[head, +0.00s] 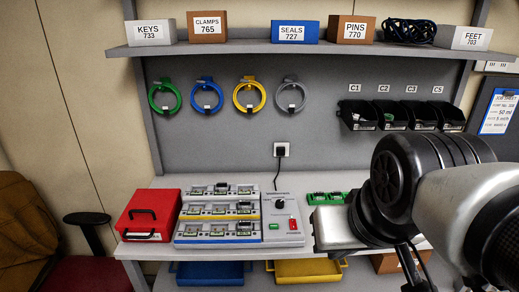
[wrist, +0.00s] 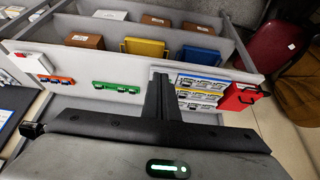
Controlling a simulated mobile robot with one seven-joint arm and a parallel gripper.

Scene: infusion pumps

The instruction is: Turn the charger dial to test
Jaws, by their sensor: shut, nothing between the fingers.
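The charger (head: 284,233) is a grey box on the bench in the head view, right of the battery trays. Its black dial (head: 280,203) is near the top of the face, with a green part and a red part below. The dial's pointer and labels are too small to read. My gripper (wrist: 162,78) shows in the wrist view with its dark fingers together and empty. In the head view its silver body (head: 334,229) is just right of the charger; the fingertips are not clear there. In the wrist view the fingers hide most of the charger's area.
Battery trays (head: 217,230) and a red case (head: 150,214) stand left of the charger. A green rack (head: 326,197) is behind my gripper. A black cord runs up to a wall socket (head: 281,150). Blue (head: 210,272) and yellow (head: 305,270) bins sit below the bench.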

